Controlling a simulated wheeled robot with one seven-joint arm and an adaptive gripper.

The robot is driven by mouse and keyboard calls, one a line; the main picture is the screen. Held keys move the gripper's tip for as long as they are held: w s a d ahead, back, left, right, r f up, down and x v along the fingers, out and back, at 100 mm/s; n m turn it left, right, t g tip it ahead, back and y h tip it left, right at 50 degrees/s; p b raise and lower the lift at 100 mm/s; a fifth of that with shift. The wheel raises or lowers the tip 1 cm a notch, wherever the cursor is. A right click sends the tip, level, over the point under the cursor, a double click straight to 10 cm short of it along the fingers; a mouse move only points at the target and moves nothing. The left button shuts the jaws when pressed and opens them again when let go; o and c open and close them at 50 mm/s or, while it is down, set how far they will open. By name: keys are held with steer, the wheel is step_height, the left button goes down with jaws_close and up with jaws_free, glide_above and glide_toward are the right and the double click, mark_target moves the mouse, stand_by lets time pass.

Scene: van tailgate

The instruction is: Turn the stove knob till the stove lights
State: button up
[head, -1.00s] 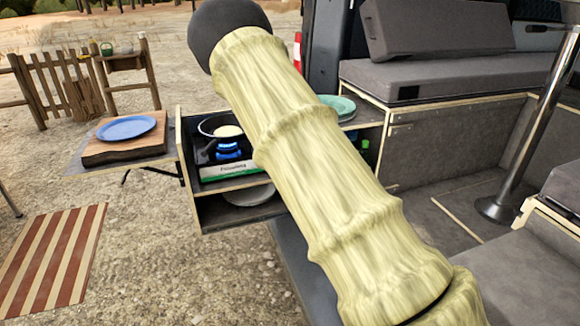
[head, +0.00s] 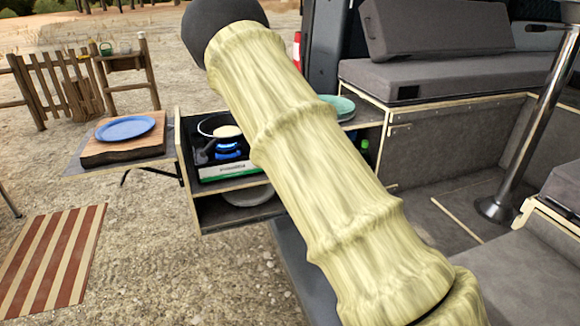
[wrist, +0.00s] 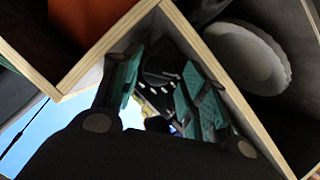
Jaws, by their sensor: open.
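The stove (head: 222,172) sits in the upper compartment of the pull-out wooden unit in the head view. The stove's knob is hidden in the head view behind my arm. In the wrist view my gripper (wrist: 157,90) is open, with teal finger pads on either side of a dark round part (wrist: 158,68) that looks like the knob. I cannot tell whether the pads touch it.
Wooden panel edges (wrist: 105,48) frame the fingers closely in the wrist view. A pale bowl (wrist: 247,58) is in the compartment beside them. In the head view a blue plate (head: 125,128) lies on a board at left, and a green plate (head: 338,106) is behind my arm.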

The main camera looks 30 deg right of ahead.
steer(key=v, duration=1)
steer(key=shift+s+d, duration=0.1)
